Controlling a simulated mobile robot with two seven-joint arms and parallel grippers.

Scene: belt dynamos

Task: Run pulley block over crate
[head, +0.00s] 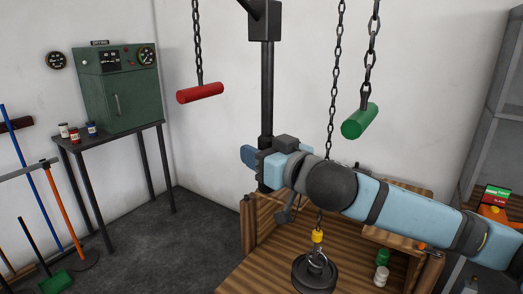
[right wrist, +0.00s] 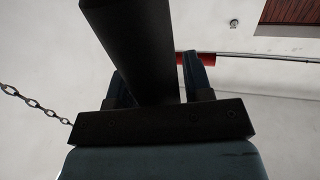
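A red handle (head: 200,93) hangs on a chain left of the black post (head: 267,95). A green handle (head: 360,121) hangs on a chain at right. A third chain runs down behind my right arm to a yellow fitting (head: 317,237), with a black round weight (head: 313,273) below it. The weight appears in front of wooden boards (head: 255,268) that look like a bench or crate; whether it touches them is unclear. My right gripper (head: 250,156) is at the post, right of and below the red handle. In the right wrist view its fingers (right wrist: 160,85) are apart, the post (right wrist: 130,45) crossing them.
A green control cabinet (head: 120,88) with gauges stands on a dark table (head: 110,137) beside small jars. Tools with long handles lean at left. Green and white containers (head: 382,275) stand at the wooden boards. A grey cabinet (head: 495,130) is at right. Floor left of centre is clear.

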